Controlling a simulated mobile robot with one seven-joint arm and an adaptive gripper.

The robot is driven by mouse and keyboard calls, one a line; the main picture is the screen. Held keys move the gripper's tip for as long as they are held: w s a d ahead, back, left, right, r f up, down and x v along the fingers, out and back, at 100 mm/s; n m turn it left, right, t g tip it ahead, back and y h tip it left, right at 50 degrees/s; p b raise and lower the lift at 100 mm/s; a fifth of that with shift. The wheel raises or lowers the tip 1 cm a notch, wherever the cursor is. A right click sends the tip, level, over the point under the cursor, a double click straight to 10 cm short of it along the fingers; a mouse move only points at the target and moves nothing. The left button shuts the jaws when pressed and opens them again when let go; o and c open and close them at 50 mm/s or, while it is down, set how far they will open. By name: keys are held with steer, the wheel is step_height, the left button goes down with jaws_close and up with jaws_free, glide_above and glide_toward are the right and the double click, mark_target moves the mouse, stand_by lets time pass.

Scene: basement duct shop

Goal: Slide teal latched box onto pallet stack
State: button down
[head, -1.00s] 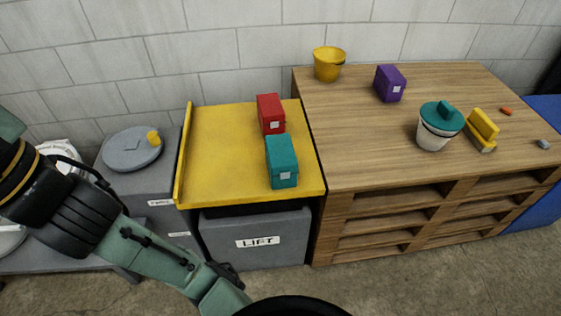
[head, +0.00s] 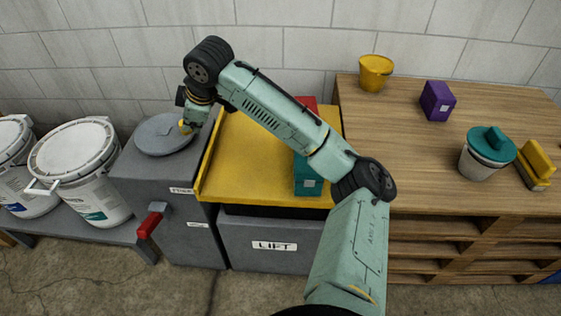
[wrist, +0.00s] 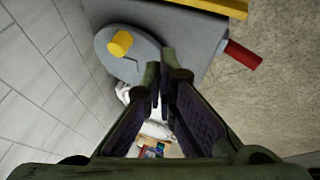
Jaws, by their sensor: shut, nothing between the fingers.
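The teal latched box (head: 308,182) stands on the yellow lift platform (head: 245,180), near its right edge; my arm covers part of it. The wooden pallet stack (head: 400,160) adjoins the platform on the right. My gripper (head: 187,126) is above the round grey dial (head: 160,136) on the grey cabinet, close to the dial's small yellow knob. In the wrist view my gripper (wrist: 160,85) is shut with nothing in it. The yellow knob (wrist: 120,43) lies left of the fingertips there, and I cannot tell if they touch.
A red box (head: 306,101) behind the teal one is mostly hidden by my arm. A red lever (head: 150,222) juts from the cabinet front. White buckets (head: 85,170) stand at left. A yellow bucket (head: 376,72), purple box (head: 437,101) and teal-lidded tub (head: 487,153) stand on the pallets.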

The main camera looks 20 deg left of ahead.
steer(key=w+d+f+m+g+h, duration=0.1)
steer(key=w+d+f+h, duration=0.2)
steer(key=d, duration=0.6)
steer(key=w+d+f+g+h, duration=0.1)
steer(key=w+d+f+h, duration=0.15)
steer(key=d, duration=0.65)
step_height(320, 180, down, 9)
steer(key=shift+s+f+p, duration=0.1)
steer(key=shift+f+p, duration=0.05)
steer(key=shift+p, duration=0.6)
steer(key=d, duration=0.1)
steer(key=d+p, duration=0.1)
steer(key=shift+w+d, duration=0.3)
steer(key=shift+w, duration=0.05)
steer(key=shift+w+d+f, duration=0.1)
steer(key=shift+w+d, duration=0.05)
steer(key=shift+d, duration=0.5)
